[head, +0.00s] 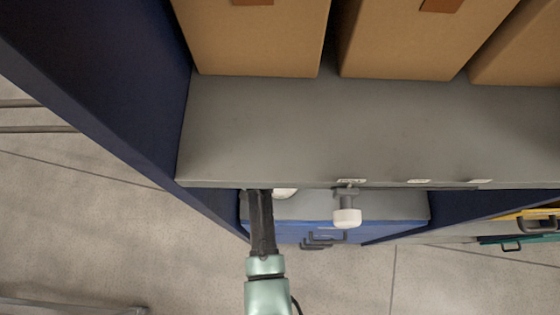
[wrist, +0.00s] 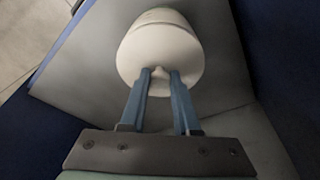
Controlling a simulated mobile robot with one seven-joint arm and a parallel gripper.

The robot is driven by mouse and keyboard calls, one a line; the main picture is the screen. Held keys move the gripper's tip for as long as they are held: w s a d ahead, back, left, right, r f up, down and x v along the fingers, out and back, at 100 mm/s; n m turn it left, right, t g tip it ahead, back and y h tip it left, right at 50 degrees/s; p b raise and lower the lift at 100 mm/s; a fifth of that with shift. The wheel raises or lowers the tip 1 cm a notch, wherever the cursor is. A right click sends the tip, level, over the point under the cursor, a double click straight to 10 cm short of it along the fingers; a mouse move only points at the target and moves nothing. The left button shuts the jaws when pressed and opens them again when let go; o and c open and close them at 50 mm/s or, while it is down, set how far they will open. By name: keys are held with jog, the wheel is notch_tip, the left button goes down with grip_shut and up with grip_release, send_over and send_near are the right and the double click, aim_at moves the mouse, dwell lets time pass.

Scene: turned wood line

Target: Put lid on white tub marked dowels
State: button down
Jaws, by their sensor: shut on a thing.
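In the wrist view, my gripper (wrist: 160,74) has its two blue fingers closed on a small pale knob (wrist: 158,82) on the near face of a round white piece (wrist: 158,52), which looks like the lid. A white rounded body with a faint greenish band shows behind it at the top of the picture. I cannot tell whether this is the tub or whether the lid sits on it. No dowels marking is readable. In the head view, a sliver of a white thing (head: 285,194) shows beside my dark wrist, and the shelf edge hides my fingertips.
A grey shelf (head: 290,135) with several cardboard boxes (head: 255,40) overhangs my gripper. A dark blue side panel (head: 110,95) stands close on the left.

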jog(key=shift+c, duration=0.4)
grip_release()
dwell(0.4)
jog(key=shift+r+p, duration=3.45)
jog(key=shift+r, duration=0.1)
grip_shut()
jog(key=shift+f, duration=0.2)
